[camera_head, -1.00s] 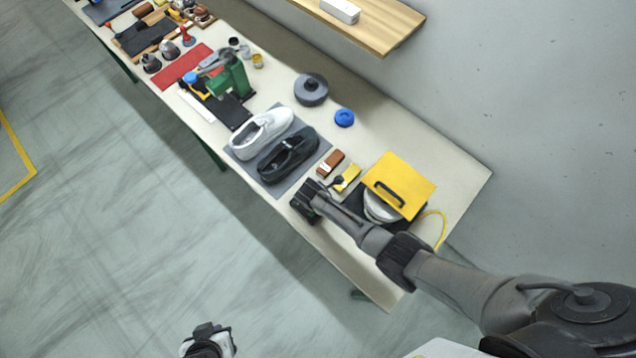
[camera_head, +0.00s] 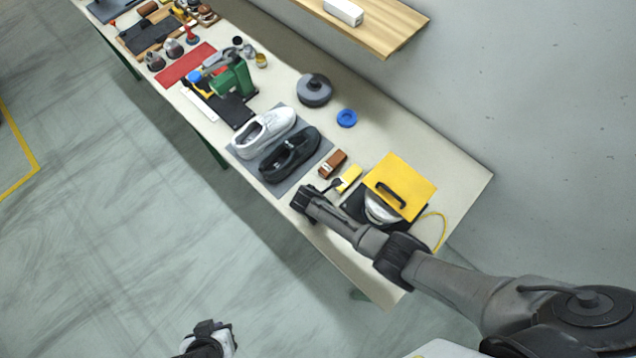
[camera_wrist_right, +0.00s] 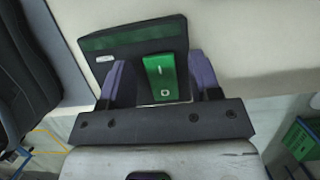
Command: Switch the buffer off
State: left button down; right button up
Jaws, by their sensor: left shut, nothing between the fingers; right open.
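A machine with a yellow top, a black handle and a pale round part, which looks like the buffer (camera_head: 408,180), stands at the near right end of the bench. In the right wrist view, a green switch (camera_wrist_right: 160,75) marked I and O is on a dark box with a green strip (camera_wrist_right: 125,40). My right gripper (camera_wrist_right: 154,84) is open, its two purple-grey fingers either side of the switch; I cannot tell whether they touch. In the head view my right gripper (camera_head: 304,198) is at the bench's front edge, left of the buffer. My left gripper (camera_head: 208,329) is shut and empty over the floor.
A white shoe (camera_head: 265,128) and a black shoe (camera_head: 290,155) lie on a grey mat. A brown block (camera_head: 333,163) and a yellow block (camera_head: 349,178) lie near the buffer. A yellow cable (camera_head: 440,225) runs beside it. A wooden shelf (camera_head: 385,35) overhangs the back.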

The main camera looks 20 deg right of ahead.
jog(key=shift+r, duration=0.1)
jog(key=shift+a+r, duration=0.1)
jog(key=shift+r, duration=0.15)
jog(key=p+v, duration=0.1)
jog(key=v, duration=1.2)
jog(key=shift+p, duration=0.3)
